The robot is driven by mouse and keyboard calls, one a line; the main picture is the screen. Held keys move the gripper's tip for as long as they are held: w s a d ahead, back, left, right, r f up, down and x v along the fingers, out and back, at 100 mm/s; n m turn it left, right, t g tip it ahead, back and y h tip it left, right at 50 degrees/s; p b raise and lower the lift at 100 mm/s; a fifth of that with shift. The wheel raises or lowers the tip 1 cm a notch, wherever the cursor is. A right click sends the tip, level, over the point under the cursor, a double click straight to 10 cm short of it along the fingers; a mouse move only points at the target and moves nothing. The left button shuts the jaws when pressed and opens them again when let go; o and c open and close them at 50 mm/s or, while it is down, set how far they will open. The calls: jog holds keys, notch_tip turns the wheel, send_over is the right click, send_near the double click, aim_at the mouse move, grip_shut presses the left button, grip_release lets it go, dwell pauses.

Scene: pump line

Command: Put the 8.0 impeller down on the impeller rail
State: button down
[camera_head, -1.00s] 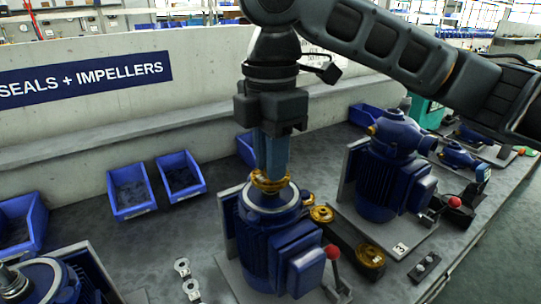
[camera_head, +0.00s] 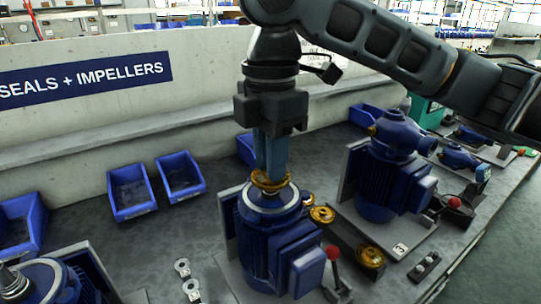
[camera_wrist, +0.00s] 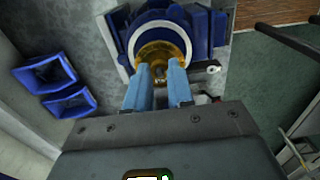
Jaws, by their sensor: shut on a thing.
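My gripper (camera_head: 271,168) points straight down, its blue fingers shut on a brass impeller (camera_head: 270,181). The impeller is at the top of a blue pump (camera_head: 272,235) with a pale ring around its opening; I cannot tell whether it touches the pump. In the wrist view, the impeller (camera_wrist: 160,53) lies between the fingertips (camera_wrist: 160,70), inside the pump's pale ring. The dark impeller rail (camera_head: 345,236) is just right of this pump. Brass impellers (camera_head: 322,214) (camera_head: 370,256) sit along it. The size marking on the held impeller cannot be read.
Blue bins (camera_head: 131,192) stand along the back ledge at left. Bare bench (camera_head: 135,245) lies left of the pump.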

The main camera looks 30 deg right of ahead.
jog(key=shift+r, duration=0.1)
jog(key=shift+r+p, duration=2.05)
jog(key=shift+p, duration=0.2)
jog(key=shift+r, duration=0.1)
notch_tip(320, 180, up, 6)
jog(key=p, duration=0.6)
